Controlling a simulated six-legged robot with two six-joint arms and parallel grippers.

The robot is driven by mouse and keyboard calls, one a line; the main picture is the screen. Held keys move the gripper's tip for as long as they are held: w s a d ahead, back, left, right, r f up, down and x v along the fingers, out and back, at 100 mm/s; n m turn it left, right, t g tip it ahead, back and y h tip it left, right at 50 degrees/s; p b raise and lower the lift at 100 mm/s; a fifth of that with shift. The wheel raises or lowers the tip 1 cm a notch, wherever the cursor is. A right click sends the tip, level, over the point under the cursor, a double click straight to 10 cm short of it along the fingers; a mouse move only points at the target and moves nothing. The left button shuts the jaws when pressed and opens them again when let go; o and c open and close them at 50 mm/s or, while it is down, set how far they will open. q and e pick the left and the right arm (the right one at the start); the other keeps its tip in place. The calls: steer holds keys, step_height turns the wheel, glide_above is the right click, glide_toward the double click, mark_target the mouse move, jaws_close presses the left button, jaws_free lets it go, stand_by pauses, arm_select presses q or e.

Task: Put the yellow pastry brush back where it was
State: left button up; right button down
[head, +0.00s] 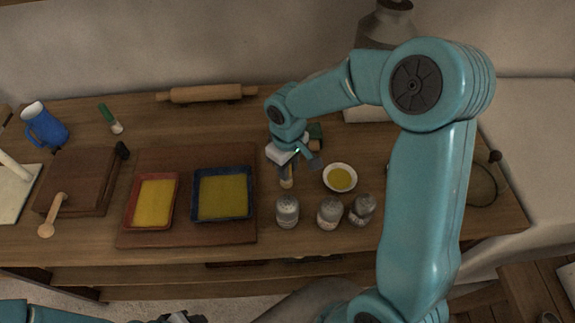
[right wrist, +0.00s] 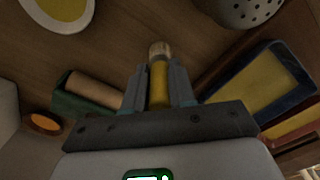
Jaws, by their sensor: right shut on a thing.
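The yellow pastry brush (right wrist: 159,82) is between the two fingers of my right gripper (right wrist: 158,88) in the right wrist view, its pale tip pointing away from the palm. In the head view my right gripper (head: 297,168) is over the table, right of the blue-rimmed tray, and the brush's pale end (head: 286,183) shows below it. I cannot tell whether the brush touches the table. A dark part that may be my left gripper (head: 180,318) shows at the bottom edge, mostly cut off.
A bowl of yellow liquid (head: 340,178) and several shakers (head: 288,211) stand close to the right gripper. A blue-rimmed tray (head: 223,216) and a red-rimmed tray (head: 134,224) lie on a brown board. A green-handled brush (head: 109,117) lies at the back left. A green object (head: 316,132) is behind the gripper.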

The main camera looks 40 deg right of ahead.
steer(key=shift+s+r, duration=0.1)
steer(key=c, duration=0.9)
jaws_free()
steer(key=shift+f, duration=0.2)
steer(key=shift+c, duration=0.2)
steer(key=shift+r, duration=0.65)
step_height(320, 180, up, 11)
steer(key=shift+r, duration=0.1)
